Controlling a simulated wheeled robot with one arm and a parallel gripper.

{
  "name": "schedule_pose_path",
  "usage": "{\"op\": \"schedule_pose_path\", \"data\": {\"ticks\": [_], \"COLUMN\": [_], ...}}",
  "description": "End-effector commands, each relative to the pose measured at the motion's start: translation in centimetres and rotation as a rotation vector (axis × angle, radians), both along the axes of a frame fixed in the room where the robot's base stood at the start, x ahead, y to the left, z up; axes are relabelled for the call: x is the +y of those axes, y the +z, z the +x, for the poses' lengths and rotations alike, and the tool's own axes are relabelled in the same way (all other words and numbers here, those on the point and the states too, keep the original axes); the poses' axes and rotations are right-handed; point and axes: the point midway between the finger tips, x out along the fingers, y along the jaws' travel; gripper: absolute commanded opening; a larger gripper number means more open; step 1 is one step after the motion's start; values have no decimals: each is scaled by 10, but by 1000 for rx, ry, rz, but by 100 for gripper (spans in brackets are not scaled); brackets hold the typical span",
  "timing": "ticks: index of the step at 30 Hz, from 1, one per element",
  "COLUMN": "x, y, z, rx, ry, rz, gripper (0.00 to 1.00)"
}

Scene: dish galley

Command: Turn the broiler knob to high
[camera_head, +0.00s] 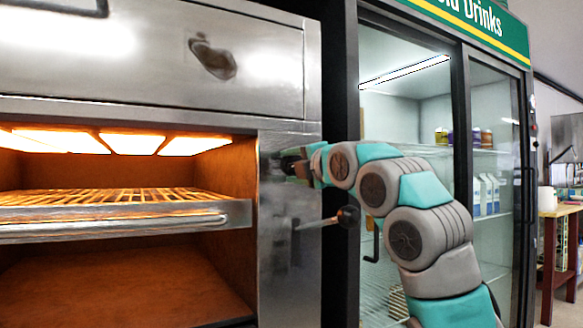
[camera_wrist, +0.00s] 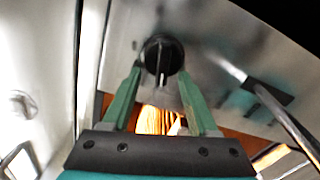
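The broiler (camera_head: 275,255) is a steel cabinet on the left in the head view, with glowing orange burners inside. In the wrist view the round black knob (camera_wrist: 154,48) sits on its steel panel, with a pale pointer line running roughly up and down the picture. My gripper (camera_wrist: 160,78) is open, its two green fingers spread apart with the knob just beyond and between their tips. I cannot tell whether they touch it. In the head view my gripper (camera_head: 293,163) reaches the panel from the right and largely hides the knob. No setting marks are readable.
A lever with a dark ball end (camera_head: 348,216) sticks out from the broiler just below my gripper. A wire rack (camera_head: 110,197) lies inside the broiler. A glass-door drinks fridge (camera_head: 405,110) stands close behind my arm. A wooden table (camera_head: 560,211) is at far right.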

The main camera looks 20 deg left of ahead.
Motion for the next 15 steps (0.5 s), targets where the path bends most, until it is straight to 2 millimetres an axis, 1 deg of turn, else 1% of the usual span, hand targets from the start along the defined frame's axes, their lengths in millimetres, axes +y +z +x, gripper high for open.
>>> {"op": "schedule_pose_path", "data": {"ticks": [1,6,7,15], "x": [-2,-1,-1,0], "y": [1,0,0,-1], "z": [2,1,1,0], "rx": [1,2,2,3], "ry": [-5,-2,-2,1], "rz": [1,-1,-1,-2], "gripper": [61,80,82,82]}}
